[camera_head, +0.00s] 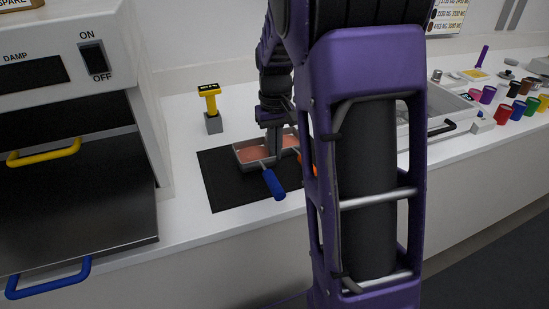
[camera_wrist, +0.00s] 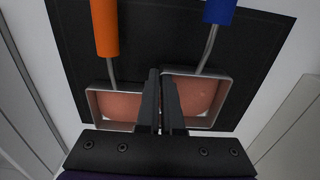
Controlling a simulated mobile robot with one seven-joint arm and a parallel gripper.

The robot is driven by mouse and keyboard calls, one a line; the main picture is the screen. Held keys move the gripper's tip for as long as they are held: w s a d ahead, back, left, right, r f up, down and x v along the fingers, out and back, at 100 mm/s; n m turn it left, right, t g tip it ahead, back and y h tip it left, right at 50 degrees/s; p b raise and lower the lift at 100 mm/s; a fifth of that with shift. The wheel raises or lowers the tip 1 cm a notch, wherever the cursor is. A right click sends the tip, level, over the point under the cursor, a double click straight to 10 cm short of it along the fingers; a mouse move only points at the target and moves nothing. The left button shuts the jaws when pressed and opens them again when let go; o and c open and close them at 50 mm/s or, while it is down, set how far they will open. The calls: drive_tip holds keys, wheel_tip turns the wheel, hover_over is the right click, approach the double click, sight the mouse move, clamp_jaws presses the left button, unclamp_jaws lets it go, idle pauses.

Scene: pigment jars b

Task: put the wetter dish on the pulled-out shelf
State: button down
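Two shallow grey dishes with pinkish-brown contents stand side by side on a black mat (camera_head: 222,185). One has a blue handle (camera_head: 273,184); this dish (camera_wrist: 229,92) is at right in the wrist view. The other dish (camera_wrist: 91,104), at left there, has an orange handle (camera_wrist: 104,28) and is mostly hidden in the head view. I cannot tell which is wetter. My gripper (camera_wrist: 161,75) points down where they meet, its fingers close together and apparently pinching the blue-handled dish's near side wall. A dark shelf (camera_head: 85,205) with a blue handle juts from the cabinet at left.
The cabinet, marked DAMP, has a switch (camera_head: 94,57) and a yellow handle (camera_head: 44,152) above the shelf. A yellow-topped stand (camera_head: 209,100) is behind the mat. Counter left of the mat is clear.

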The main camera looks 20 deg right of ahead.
drive_tip(key=shift+f, duration=0.85)
drive_tip(key=shift+f, duration=0.15)
drive_tip(key=c, duration=1.1)
unclamp_jaws()
